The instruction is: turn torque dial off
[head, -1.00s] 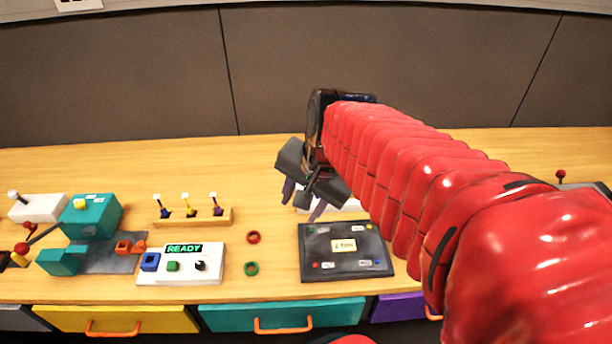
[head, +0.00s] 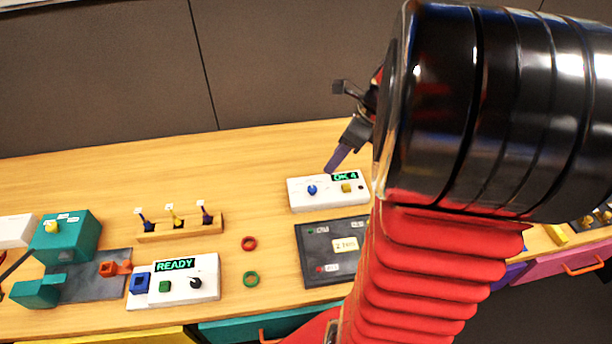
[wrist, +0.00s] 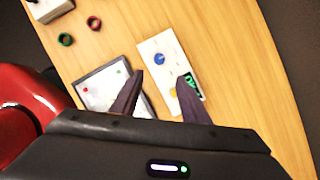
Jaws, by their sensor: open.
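A white box (head: 304,205) with a lit "OK 4" display stands at the back of the dark mat. It carries a blue dial (head: 312,190) and a yellow button (head: 346,188). No torque label is legible on it. In the wrist view the blue dial (wrist: 160,59) lies up and slightly left of the space between my fingers. My gripper (head: 340,128) is open and empty, above and behind the white box. My arm hides the right of the scene.
A "READY" box (head: 210,275) with a black dial (head: 196,283) stands farther left.

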